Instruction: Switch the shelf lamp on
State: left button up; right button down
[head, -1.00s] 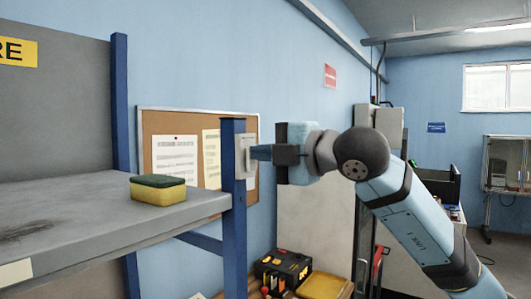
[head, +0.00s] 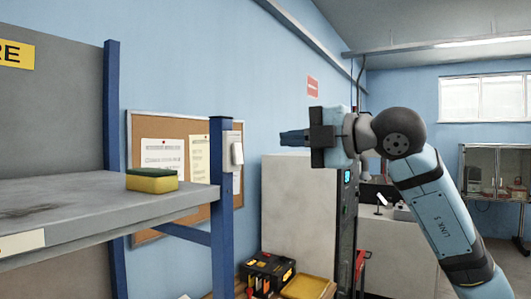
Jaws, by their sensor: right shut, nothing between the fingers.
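A white switch box with a rocker (head: 236,153) is fixed to the side of the blue shelf post (head: 221,200). I cannot tell from its small size which way the rocker is set. My right gripper (head: 283,138) is shut and empty. It points left towards the switch, a little higher in the picture and with a clear gap between them. My left gripper is out of view. The lamp itself is not seen in this view.
A green and yellow sponge (head: 152,181) lies on the grey shelf (head: 80,200). A cork board (head: 150,130) with papers hangs behind the post. A black toolbox (head: 266,272) and a yellow item (head: 306,287) are below. Open air surrounds my right gripper.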

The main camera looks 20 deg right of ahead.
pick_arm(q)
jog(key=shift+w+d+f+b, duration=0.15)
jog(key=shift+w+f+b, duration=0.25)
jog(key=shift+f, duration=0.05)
pick_arm(e)
jog(key=v, duration=0.4)
jog(key=shift+d+r, duration=0.1)
jog(key=shift+d, duration=0.3)
jog(key=shift+a, duration=0.1)
